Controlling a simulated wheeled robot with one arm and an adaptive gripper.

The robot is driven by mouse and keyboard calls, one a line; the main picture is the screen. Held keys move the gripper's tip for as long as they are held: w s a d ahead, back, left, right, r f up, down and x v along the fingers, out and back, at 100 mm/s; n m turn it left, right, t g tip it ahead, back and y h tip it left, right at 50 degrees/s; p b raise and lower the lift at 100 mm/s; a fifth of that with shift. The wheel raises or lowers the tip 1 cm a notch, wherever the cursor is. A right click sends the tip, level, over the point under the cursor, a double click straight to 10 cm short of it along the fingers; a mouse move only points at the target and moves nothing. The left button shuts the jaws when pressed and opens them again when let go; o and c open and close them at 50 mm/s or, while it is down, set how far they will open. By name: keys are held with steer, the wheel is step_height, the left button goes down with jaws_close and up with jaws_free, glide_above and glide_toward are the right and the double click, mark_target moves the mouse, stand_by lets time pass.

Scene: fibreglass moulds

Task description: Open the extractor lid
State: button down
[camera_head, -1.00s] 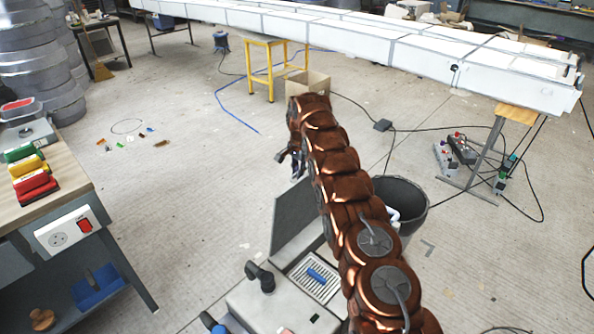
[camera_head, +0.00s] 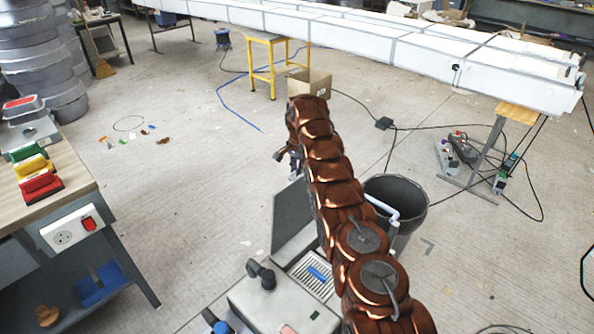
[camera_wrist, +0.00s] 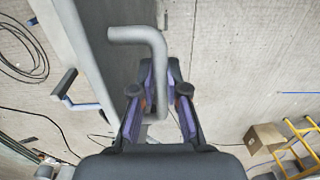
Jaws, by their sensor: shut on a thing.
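The extractor is a pale box (camera_head: 262,303) with a slotted tray top, low in the head view. Its lid, a flat dark grey panel (camera_head: 292,217), stands steeply raised behind the tray, partly hidden by my arm. In the wrist view the grey panel (camera_wrist: 118,75) lies behind a bent grey bar handle (camera_wrist: 135,33). My gripper (camera_wrist: 159,88) is shut on the upright part of this handle, with a finger on each side. In the head view my gripper (camera_head: 291,157) is small and dark, just above the panel's top edge.
A dark bin (camera_head: 408,192) stands right of the extractor, close to my arm. A workbench (camera_head: 70,150) with coloured blocks is at left. A cardboard box (camera_head: 309,82) and yellow stool (camera_head: 262,66) stand beyond. Open floor lies left of my gripper.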

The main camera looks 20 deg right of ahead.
steer(key=shift+d+r, duration=0.1)
steer(key=shift+d, duration=0.05)
steer(key=c, duration=1.2)
jaws_free()
